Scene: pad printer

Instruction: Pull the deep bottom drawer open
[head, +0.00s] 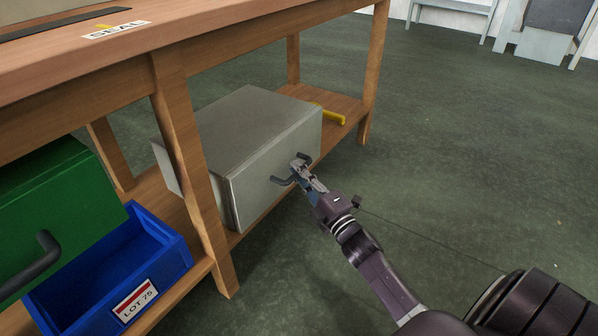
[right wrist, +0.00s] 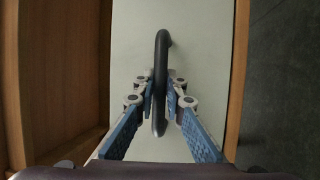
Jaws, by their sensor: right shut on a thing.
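A grey box-shaped unit (head: 255,130) with a pale front sits on the lower shelf of the wooden bench. A dark bar handle (head: 283,181) stands out from its front, and the handle also shows in the right wrist view (right wrist: 161,52). A thin seam runs near the front panel's edge; I cannot tell whether the drawer stands out at all. My right gripper (head: 302,172) is at the handle. In the right wrist view its fingers (right wrist: 160,88) are shut on the bar, one on each side. My left gripper is not in view.
A wooden bench leg (head: 190,180) stands left of the grey unit. A green unit (head: 60,215) with a dark handle and a blue bin (head: 155,245) are further left. A yellow object (head: 330,115) lies behind the unit.

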